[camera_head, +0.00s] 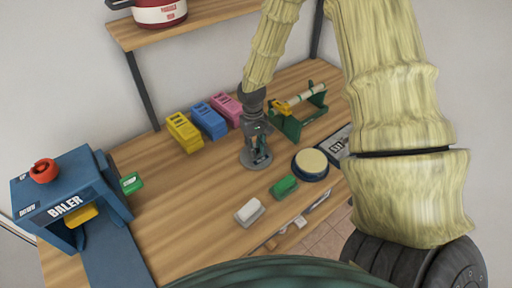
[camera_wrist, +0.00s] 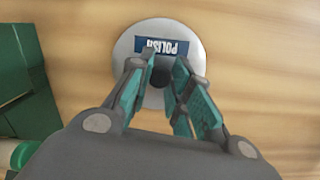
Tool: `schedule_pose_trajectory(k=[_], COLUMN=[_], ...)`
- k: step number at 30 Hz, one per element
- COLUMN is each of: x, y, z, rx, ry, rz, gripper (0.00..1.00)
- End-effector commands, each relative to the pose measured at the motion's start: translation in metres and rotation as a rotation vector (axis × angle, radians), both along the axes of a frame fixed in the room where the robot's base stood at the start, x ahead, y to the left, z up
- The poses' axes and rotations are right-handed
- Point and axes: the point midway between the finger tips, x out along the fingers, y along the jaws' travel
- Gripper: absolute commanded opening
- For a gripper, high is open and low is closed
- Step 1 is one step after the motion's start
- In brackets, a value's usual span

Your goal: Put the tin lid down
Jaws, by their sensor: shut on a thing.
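The tin lid (camera_head: 247,163) is a round grey disc with a dark blue POLISH label, which reads upside down in the wrist view (camera_wrist: 168,47). My gripper (camera_head: 258,154) is shut on the dark knob at the lid's middle, as the wrist view shows (camera_wrist: 162,76). The lid is level, at or just above the wooden table; I cannot tell whether it touches. The open tin (camera_head: 310,165), blue with a cream filling, stands to the right of the lid. My fingers hide part of the lid.
A green stand (camera_head: 290,125) is behind and right of the lid. Yellow (camera_head: 184,132), blue (camera_head: 208,121) and pink (camera_head: 227,109) blocks stand behind it. A green brush-like block (camera_head: 284,187) and a white one (camera_head: 249,211) lie in front.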

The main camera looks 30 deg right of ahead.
Motion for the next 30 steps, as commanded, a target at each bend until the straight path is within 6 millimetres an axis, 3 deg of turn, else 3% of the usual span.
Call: schedule_pose_trajectory(k=[1,2,5,19,30], x=[0.000,0.000,0.000,0.001,0.007], y=[0.000,0.000,0.000,0.000,-0.001], z=[-0.002,-0.002,-0.001,0.006,0.047], rx=[0.000,0.000,0.000,0.000,0.000], ry=[0.001,0.001,0.000,-0.002,-0.003], rz=[0.000,0.000,0.000,0.000,0.001], gripper=[0.00,0.24,0.41,0.41,0.41])
